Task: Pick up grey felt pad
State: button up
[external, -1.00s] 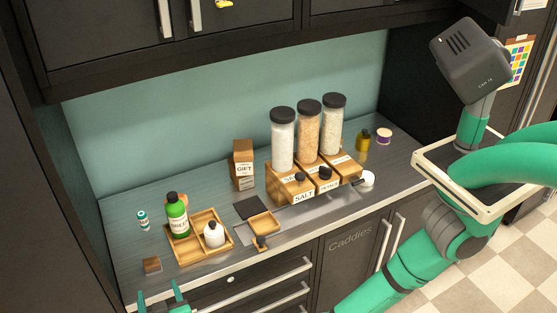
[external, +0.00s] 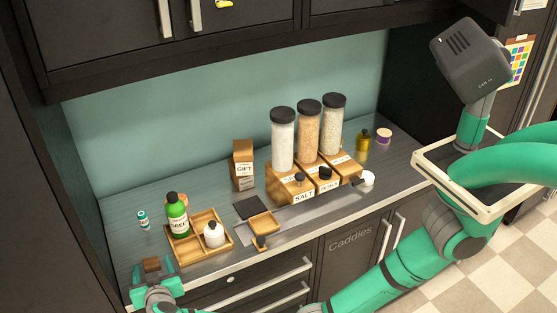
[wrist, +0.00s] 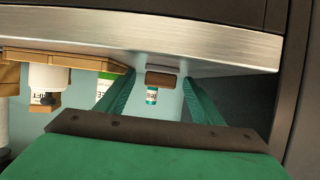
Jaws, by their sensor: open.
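The grey felt pad (external: 247,208) is a dark flat square lying on the counter in the external view, behind the small wooden dish and right of the wooden tray. It does not show in the wrist view. My gripper (external: 152,275) is at the counter's front left edge, well to the left of the pad. In the wrist view my gripper (wrist: 158,95) has its two green fingers apart. A small brown block (wrist: 161,79) shows beyond the gap between them; I cannot tell whether they touch it. Nothing is held.
A wooden tray (external: 204,252) with a green bottle (external: 177,221) and white bottle (external: 213,235) stands between my gripper and the pad. A small wooden dish (external: 264,223) sits close to the pad.

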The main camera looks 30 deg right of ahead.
jog(key=shift+w+f, duration=0.1)
jog(key=shift+w, duration=0.2)
jog(key=shift+c, duration=0.6)
jog(key=c, duration=1)
jog(key=shift+c, duration=0.2)
